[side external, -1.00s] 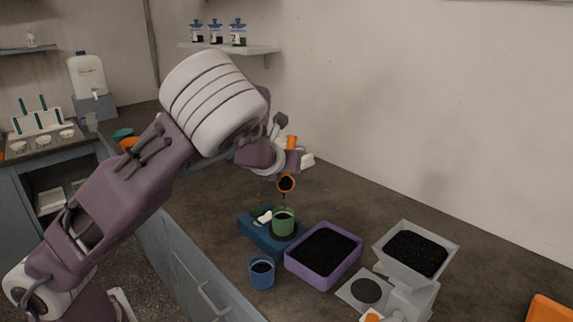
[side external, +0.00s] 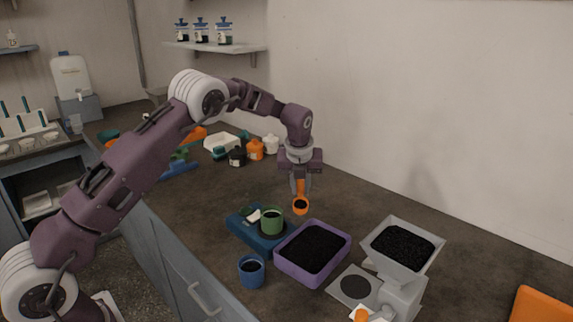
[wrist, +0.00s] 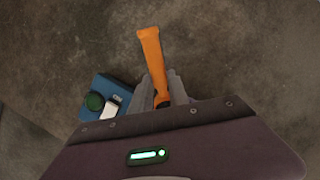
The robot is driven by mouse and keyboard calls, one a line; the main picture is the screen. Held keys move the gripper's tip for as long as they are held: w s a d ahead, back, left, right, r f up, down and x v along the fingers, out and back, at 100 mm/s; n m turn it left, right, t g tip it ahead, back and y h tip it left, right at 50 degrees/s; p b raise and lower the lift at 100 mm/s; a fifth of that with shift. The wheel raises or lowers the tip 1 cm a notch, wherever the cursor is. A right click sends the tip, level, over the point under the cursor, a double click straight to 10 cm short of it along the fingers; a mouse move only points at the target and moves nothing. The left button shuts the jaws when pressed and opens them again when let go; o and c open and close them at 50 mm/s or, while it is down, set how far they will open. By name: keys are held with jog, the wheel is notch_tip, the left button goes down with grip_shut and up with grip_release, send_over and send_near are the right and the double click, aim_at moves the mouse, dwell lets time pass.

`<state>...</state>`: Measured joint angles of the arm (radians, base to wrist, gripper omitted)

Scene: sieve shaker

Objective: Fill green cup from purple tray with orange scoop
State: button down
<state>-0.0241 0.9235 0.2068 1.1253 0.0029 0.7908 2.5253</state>
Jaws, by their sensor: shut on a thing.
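My gripper (side external: 300,188) is shut on the handle of the orange scoop (side external: 301,208), which hangs bowl-down above the counter. The handle also shows between the fingers in the wrist view (wrist: 150,52). The scoop's bowl is apart from the green cup (side external: 272,228), up and to its right in the side view. The bowl's inside looks dark; I cannot tell how much it holds. The green cup stands upright on a blue base (side external: 247,232) and shows dark material inside. The purple tray (side external: 290,273), full of black grains, lies right of the cup.
A blue cup (side external: 251,273) with dark contents stands in front of the blue base. A grey hopper machine (side external: 395,262) full of black grains stands right of the tray. The counter behind the tray is clear.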

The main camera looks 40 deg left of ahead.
jog(key=d, duration=0.1)
jog(key=d+g+h, duration=0.1)
jog(key=d, duration=0.1)
jog(key=d+m+h, duration=0.1)
jog(key=d, duration=0.1)
jog(key=shift+s+d+f+g, duration=0.2)
jog(key=shift+s+f+g, duration=0.1)
jog(key=shift+s+g, duration=0.1)
jog(key=s+d+r+m+t+y, duration=0.1)
jog(key=s+d+r+t+y, duration=0.3)
jog(key=t, duration=0.5)
jog(key=shift+s+d+r+y, duration=0.35)
jog(key=shift+d+y, duration=0.15)
jog(key=shift+y, duration=0.3)
jog(key=shift+f, duration=0.1)
